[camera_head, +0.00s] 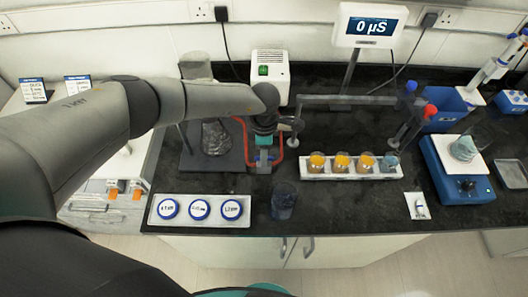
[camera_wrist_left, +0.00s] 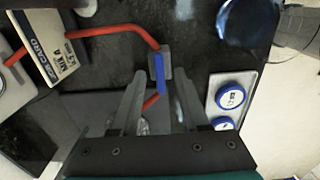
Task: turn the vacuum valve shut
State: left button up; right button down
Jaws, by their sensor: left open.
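The vacuum valve is a small grey block with a blue lever (camera_wrist_left: 158,72), set in the red tubing (camera_wrist_left: 120,30). In the head view the valve (camera_head: 263,160) stands at the bench, just below my left gripper (camera_head: 264,143). In the left wrist view the open fingers of my left gripper (camera_wrist_left: 158,85) point at the valve, with the blue lever between their tips. Whether a finger touches the lever I cannot tell. The white vacuum pump (camera_head: 269,72) with a green switch stands behind. My right gripper is not in view.
A glass flask (camera_head: 216,137) stands left of the valve. A tray with blue-lidded dishes (camera_head: 200,225) and a dark beaker (camera_head: 284,200) are in front. A white rack of amber-filled vessels (camera_head: 350,172) is to the right. A blue stirrer (camera_head: 455,182) is farther right.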

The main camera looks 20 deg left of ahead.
pick_arm(q)
grip_shut()
dwell(0.4)
